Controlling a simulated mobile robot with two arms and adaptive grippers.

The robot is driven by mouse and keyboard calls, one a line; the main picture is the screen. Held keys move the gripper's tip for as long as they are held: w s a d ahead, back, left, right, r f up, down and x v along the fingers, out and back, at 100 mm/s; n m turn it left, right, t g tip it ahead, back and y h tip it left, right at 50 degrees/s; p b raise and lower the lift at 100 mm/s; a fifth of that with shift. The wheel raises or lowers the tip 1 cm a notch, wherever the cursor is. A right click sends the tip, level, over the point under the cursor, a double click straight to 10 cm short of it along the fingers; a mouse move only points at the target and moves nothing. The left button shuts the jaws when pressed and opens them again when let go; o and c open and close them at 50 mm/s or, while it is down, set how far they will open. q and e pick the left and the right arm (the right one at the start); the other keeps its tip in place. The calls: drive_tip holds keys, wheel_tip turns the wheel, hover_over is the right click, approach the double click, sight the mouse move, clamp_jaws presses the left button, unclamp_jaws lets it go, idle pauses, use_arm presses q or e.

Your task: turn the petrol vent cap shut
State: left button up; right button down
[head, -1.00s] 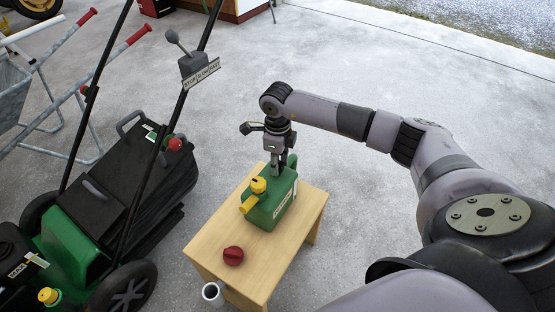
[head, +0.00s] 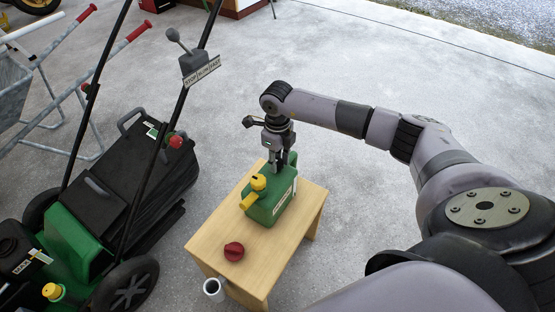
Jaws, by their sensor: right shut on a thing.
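A green petrol can (head: 268,208) stands upright on a small wooden table, with a yellow cap (head: 258,183) and a yellow spout (head: 239,202) at its near left end. My right gripper (head: 275,169) points down over the far part of the can's top, behind the yellow cap and beside the green handle. It is shut on the small vent cap there. The fingers hide the vent cap, so its angle cannot be seen. My left gripper is out of view.
A red cap (head: 234,251) lies on the bare near part of the wooden table (head: 262,262). A grey cup (head: 213,289) is beside the table's near left edge. A green and black lawnmower (head: 110,200) stands to the left.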

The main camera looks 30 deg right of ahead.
sight(278, 161)
drive_tip(key=c, duration=1.2)
unclamp_jaws()
drive_tip(key=shift+c, duration=0.2)
wheel_tip(278, 161, up, 12)
